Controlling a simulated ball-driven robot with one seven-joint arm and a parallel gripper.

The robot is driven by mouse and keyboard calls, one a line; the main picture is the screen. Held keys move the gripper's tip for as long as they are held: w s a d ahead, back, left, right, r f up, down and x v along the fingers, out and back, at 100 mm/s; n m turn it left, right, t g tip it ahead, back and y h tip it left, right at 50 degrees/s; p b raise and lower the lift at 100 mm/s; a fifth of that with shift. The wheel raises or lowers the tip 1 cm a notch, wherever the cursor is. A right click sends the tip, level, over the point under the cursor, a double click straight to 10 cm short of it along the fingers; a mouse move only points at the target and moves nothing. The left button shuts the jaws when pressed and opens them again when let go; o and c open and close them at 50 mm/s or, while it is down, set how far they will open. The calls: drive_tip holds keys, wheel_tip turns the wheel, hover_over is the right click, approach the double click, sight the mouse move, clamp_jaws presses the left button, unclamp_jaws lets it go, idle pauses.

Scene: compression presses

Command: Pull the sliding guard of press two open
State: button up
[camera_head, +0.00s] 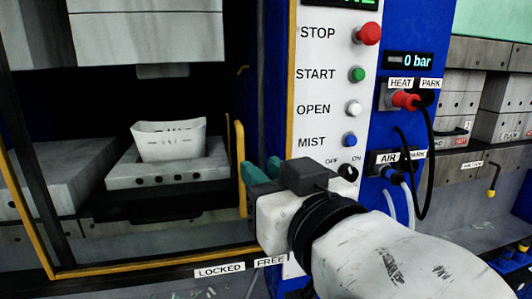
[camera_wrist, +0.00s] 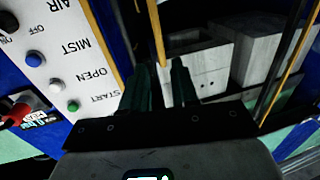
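The sliding guard shows in the head view as a see-through panel with a yellow-edged frame (camera_head: 150,265), in front of the press opening. Its upright yellow handle (camera_head: 240,165) is at the right side of the opening. The handle also shows in the wrist view (camera_wrist: 156,28), in line with the gap between my fingers. My gripper (camera_head: 261,172) is just right of the handle, its green fingers pointing at it. In the wrist view the fingers (camera_wrist: 158,85) are apart with nothing clamped between them. I cannot tell whether the handle lies between the fingertips. No press number is readable.
A white control panel (camera_head: 325,120) with several buttons stands right of the opening. LOCKED and FREE labels (camera_head: 220,270) are on the lower rail. Behind the guard, a pale mould block (camera_head: 165,172) bears a white piece (camera_head: 170,140).

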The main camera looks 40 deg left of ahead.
sight(242, 153)
drive_tip(key=p+x, duration=0.1)
drive_tip(key=x, duration=0.8)
drive_tip(key=shift+a+f, duration=0.1)
clamp_jaws()
